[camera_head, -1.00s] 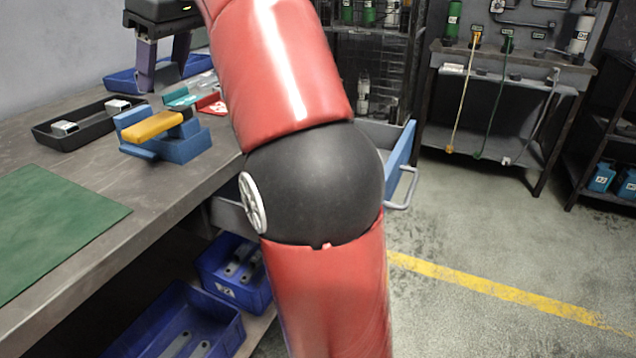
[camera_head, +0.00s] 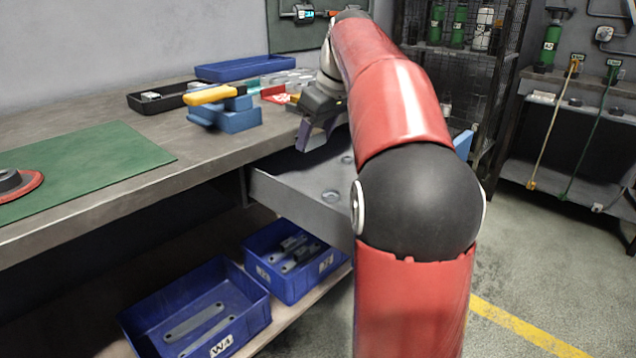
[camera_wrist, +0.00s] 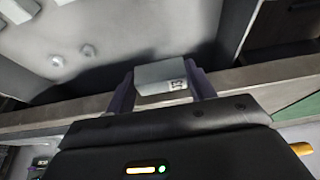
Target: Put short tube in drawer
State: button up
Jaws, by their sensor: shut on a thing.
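The short tube (camera_wrist: 160,78) is a pale grey squared piece with a small dark label. In the wrist view it sits between the two purple-grey fingers of my gripper (camera_wrist: 163,88), which is shut on it. In the head view my gripper (camera_head: 314,132) hangs over the back part of the open drawer (camera_head: 298,207), beside the bench edge; the tube cannot be made out there. The drawer is grey metal, pulled out under the bench, with small round pieces (camera_head: 330,195) on its floor. My arm hides its right part.
Blue bins (camera_head: 205,310) with metal parts stand below. A wire rack (camera_head: 465,75) stands behind.

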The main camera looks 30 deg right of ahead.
aim_at(311, 185)
notch_tip(311, 185, down, 9)
jog(key=shift+b, duration=0.85)
jog(key=shift+f, duration=0.15)
jog(key=o, duration=1)
jog(key=p+v, duration=0.2)
jog(key=v, duration=1)
